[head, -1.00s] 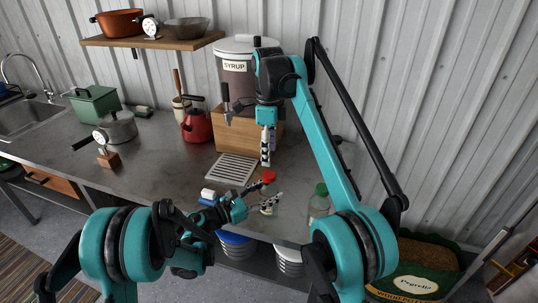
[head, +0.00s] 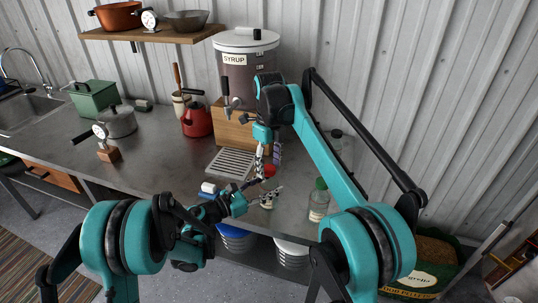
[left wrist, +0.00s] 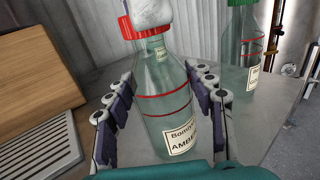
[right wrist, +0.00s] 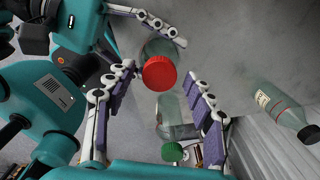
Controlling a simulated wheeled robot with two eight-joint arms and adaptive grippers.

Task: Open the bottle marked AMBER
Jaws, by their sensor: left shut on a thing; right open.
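The bottle marked AMBER (left wrist: 163,105) is clear glass with a red cap (right wrist: 159,73) and stands on the counter. In the left wrist view its label and red rings show. My left gripper (head: 262,196) is shut on the bottle's body, one finger on each side. My right gripper (right wrist: 157,72) is open above the bottle, pointing down, with the red cap between its fingers in the right wrist view. In the head view the cap (head: 269,171) shows just under the right fingers. I cannot tell whether they touch it.
A green-capped bottle (head: 319,200) stands right of the AMBER one, near the counter's edge. A dark-capped bottle (right wrist: 280,105) stands farther back. A drip tray (head: 231,162) and syrup dispenser (head: 246,75) are behind left. A white block (head: 209,188) lies nearby.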

